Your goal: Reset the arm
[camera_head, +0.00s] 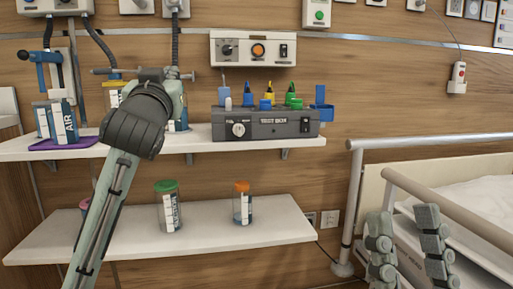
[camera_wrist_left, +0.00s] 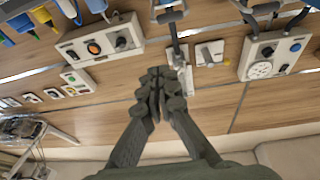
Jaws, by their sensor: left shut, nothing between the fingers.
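My left arm (camera_head: 105,215) rises from the bottom left in the head view. Its dark wrist (camera_head: 138,120) is in front of the upper shelf, and the wrist hides most of the gripper. In the left wrist view the left gripper (camera_wrist_left: 165,88) is shut and empty, its fingers together in front of the wall panels. My right gripper (camera_head: 404,215) shows at the lower right of the head view, in front of the bed. Its two fingers stand apart with nothing between them.
The lower shelf (camera_head: 210,240) holds a green-lidded jar (camera_head: 168,208) and an orange-lidded jar (camera_head: 242,205). A bed rail (camera_head: 430,143) stands right.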

